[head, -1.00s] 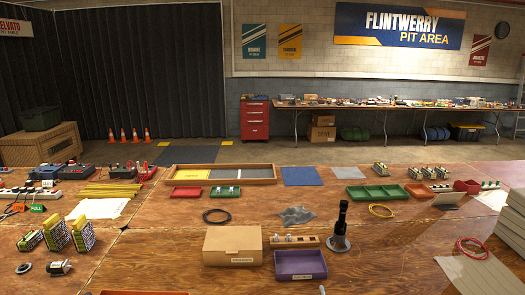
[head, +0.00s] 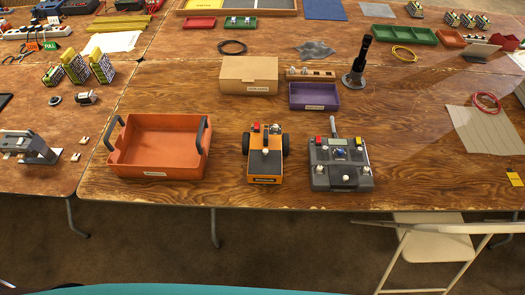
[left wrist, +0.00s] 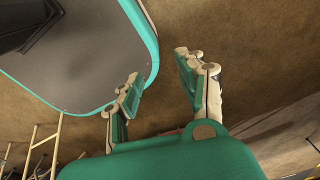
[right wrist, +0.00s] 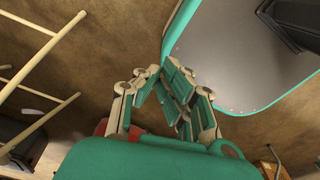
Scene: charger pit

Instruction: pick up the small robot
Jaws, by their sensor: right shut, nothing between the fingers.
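The small robot (head: 266,155) stands on the wooden table near its front edge in the head view. It has an orange and dark body, black wheels and a red part on top. It sits between an orange tray and a grey remote control. My left gripper (left wrist: 157,88) shows in the left wrist view with its fingers apart and nothing between them. My right gripper (right wrist: 170,90) shows in the right wrist view with its fingers brought together and empty. Neither gripper shows in the head view, and the small robot shows in neither wrist view.
The orange tray (head: 165,165) with dark handles is left of the robot; the remote control (head: 340,176) is close on its right. A cardboard box (head: 248,75), purple tray (head: 314,96) and dark upright tool (head: 357,65) stand behind. A folding chair (head: 430,226) is at the front right.

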